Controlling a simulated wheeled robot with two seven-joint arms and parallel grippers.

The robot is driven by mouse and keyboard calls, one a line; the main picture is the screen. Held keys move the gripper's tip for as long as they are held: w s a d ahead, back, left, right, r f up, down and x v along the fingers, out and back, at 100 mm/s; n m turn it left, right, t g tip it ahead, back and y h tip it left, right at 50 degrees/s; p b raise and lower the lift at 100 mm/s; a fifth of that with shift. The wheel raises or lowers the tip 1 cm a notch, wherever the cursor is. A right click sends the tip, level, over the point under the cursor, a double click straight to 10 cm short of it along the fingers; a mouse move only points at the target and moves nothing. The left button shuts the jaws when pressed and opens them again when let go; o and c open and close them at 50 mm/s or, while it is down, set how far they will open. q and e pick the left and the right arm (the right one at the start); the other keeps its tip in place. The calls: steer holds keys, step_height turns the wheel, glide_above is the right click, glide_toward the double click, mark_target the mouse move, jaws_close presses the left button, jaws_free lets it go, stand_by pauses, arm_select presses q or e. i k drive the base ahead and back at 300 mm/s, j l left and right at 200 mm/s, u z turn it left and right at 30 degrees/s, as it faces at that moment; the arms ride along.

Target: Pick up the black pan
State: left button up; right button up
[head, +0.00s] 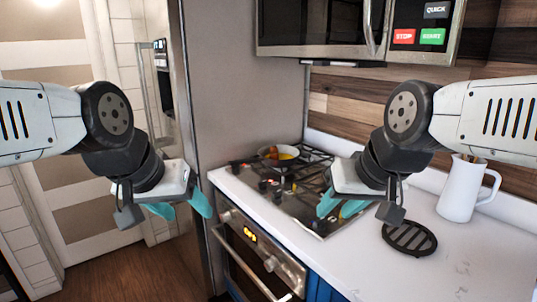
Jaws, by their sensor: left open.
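A black pan (265,154) sits on the gas cooktop at the back left. It holds something yellow, and brown-orange pieces stick up from it. My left gripper (181,208) is open and empty, in front of the fridge, to the left of the pan and apart from it. My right gripper (340,208) shows over the front right of the cooktop, to the right of the pan and apart from it. Its teal fingers are partly hidden by its own body, so I cannot tell how far apart they are. No object shows in it.
The cooktop (252,176) is set in a white counter (440,266) above an oven (250,250). A black round trivet (409,238) and a white pitcher (457,195) with utensils stand at right. A microwave (320,22) hangs above; a steel fridge (230,85) borders the left.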

mark_target(289, 156)
steer(key=i+j+u, duration=0.1)
steer(key=i+j, duration=0.75)
steer(key=i+l, duration=0.05)
